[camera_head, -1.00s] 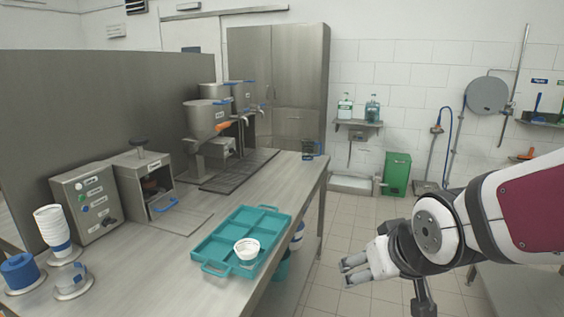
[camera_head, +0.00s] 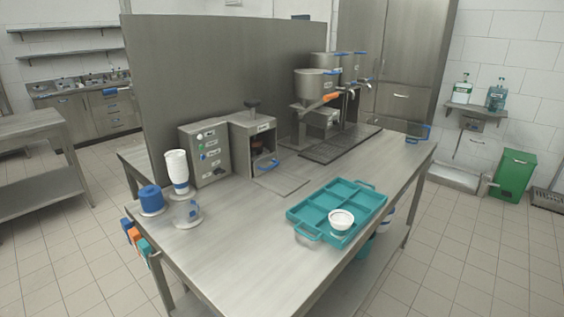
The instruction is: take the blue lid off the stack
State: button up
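A stack of blue lids (camera_head: 150,198) stands on a small round base at the left end of the steel table (camera_head: 235,245). It looks like one short blue cylinder, and single lids cannot be told apart at this size. A tall stack of white cups (camera_head: 177,166) stands just behind it and to its right. A clear cup or holder with a blue mark (camera_head: 187,213) stands on a round base in front of the cups. My gripper is not in view.
A teal divided tray (camera_head: 318,207) holds a white cup (camera_head: 341,219) near the table's front right. A grey control box (camera_head: 206,152) and a press-like machine (camera_head: 254,141) stand behind the stacks. The front left tabletop is clear. Orange and blue items (camera_head: 138,240) hang at the table's left end.

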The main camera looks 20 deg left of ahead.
aim_at(147, 192)
jog(key=u, duration=1.45)
jog(key=i+j+z, duration=0.1)
jog(key=z, duration=0.3)
jog(key=j+z, duration=0.15)
jog(key=z, duration=0.25)
jog(key=i+j+z, duration=0.1)
jog(key=z, duration=0.3)
jog(key=i+j+z, duration=0.1)
jog(key=j+z, duration=0.35)
jog(key=j, duration=0.8)
jog(key=j+z, duration=0.45)
jog(key=j, duration=0.85)
jog(key=k+j, duration=0.1)
jog(key=j, duration=1.1)
jog(key=k+j, duration=0.15)
jog(key=j, duration=0.45)
